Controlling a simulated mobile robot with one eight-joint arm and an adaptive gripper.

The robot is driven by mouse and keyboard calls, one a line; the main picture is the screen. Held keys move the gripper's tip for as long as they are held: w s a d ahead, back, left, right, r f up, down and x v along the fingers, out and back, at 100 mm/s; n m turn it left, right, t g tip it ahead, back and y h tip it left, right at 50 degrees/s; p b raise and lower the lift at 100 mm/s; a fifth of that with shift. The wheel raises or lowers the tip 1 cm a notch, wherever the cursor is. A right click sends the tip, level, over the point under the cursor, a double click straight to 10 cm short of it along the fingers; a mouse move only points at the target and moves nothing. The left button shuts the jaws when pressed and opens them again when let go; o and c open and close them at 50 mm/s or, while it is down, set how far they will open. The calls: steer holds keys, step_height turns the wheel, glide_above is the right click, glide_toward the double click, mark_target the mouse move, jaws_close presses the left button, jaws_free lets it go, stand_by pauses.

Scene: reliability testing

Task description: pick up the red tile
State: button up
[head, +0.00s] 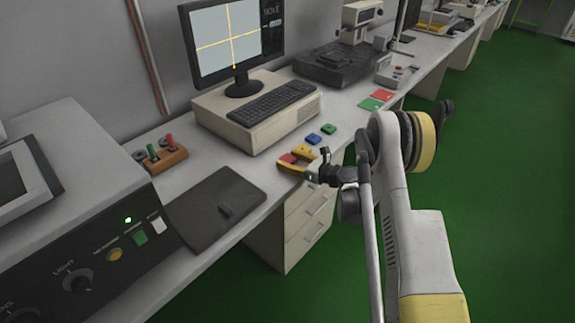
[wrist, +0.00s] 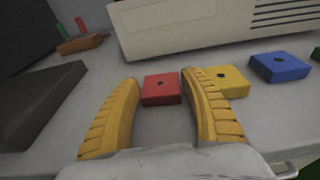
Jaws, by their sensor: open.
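The red tile (wrist: 161,89) is a small square block with a dark hole in its top. It lies flat on the grey bench, right ahead of and between the tips of my gripper (wrist: 160,78). The fingers are open and yellow, one on each side of it, with nothing held. The right fingertip is close to the tile's right side; I cannot tell whether it touches. In the head view the red tile (head: 288,158) shows at the bench's front edge beside my gripper (head: 303,160), partly hidden by a finger.
A yellow tile (wrist: 220,80) sits just right of the right finger, partly hidden by it. A blue tile (wrist: 279,67) and a green tile (head: 328,129) lie farther right. A beige computer case (wrist: 200,28) stands behind. A dark flat panel (head: 213,208) lies left.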

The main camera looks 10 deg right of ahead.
steer(key=shift+w, duration=0.15)
steer(key=c, duration=0.9)
steer(key=shift+r, duration=0.1)
